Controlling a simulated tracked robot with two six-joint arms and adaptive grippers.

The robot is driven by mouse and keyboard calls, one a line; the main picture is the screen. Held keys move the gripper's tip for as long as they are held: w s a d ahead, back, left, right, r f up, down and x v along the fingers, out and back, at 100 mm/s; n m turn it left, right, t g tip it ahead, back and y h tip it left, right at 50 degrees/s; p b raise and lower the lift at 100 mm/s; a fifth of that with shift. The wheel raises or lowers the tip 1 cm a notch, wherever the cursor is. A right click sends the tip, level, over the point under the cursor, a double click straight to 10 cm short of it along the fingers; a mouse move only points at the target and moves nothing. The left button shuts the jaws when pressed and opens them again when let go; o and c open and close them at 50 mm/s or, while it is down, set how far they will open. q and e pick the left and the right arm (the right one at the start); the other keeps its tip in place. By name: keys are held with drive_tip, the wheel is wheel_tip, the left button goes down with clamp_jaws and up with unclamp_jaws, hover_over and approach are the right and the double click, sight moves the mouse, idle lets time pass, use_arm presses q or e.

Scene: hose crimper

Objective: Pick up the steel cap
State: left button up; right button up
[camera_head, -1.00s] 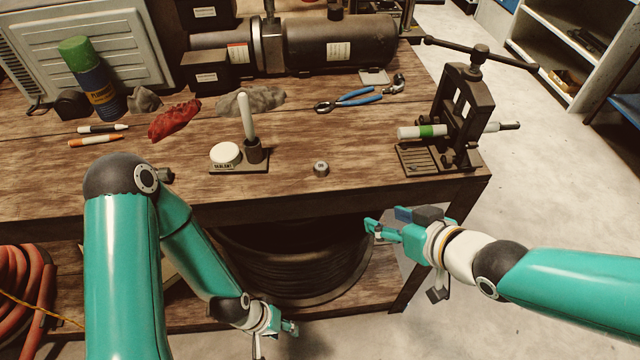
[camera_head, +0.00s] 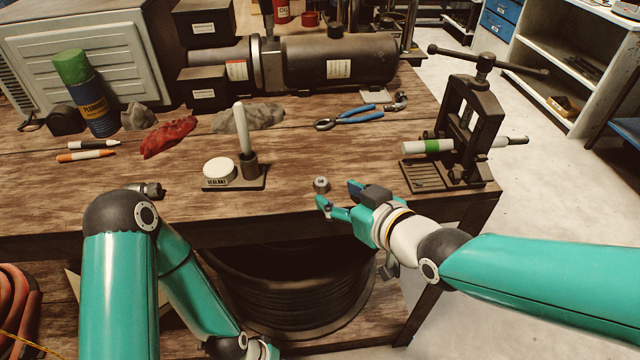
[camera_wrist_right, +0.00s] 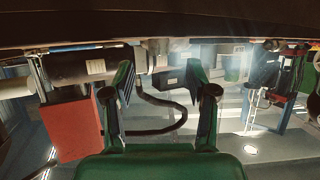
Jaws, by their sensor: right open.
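The steel cap (camera_head: 320,184) is a small grey cylinder on the wooden bench near its front edge, in the head view. My right gripper (camera_head: 339,196) is at the bench's front edge, just right of and in front of the cap. Its two fingers are apart and nothing is between them. In the right wrist view the same gripper (camera_wrist_right: 159,84) shows spread fingers; I cannot make out the cap there. My left gripper (camera_head: 262,350) is low in front of the bench, cut off by the bottom edge of the head view.
A sealant stand (camera_head: 234,183) with an upright white rod is left of the cap. A clamp press (camera_head: 466,135) holding a green-banded white tube is to the right. Blue-handled pliers (camera_head: 348,118) lie behind. A small metal fitting (camera_head: 148,189) is by my left elbow.

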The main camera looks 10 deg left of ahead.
sight(323, 184)
drive_tip(key=shift+r+p+x, duration=0.15)
drive_tip(key=shift+p+x, duration=0.2)
drive_tip(key=shift+x, duration=1.1)
drive_tip(key=shift+r+p+x, duration=0.15)
drive_tip(key=shift+p+x, duration=0.2)
drive_tip(key=shift+x, duration=1.05)
drive_tip(key=shift+w, duration=0.15)
clamp_jaws()
drive_tip(key=shift+r, duration=0.1)
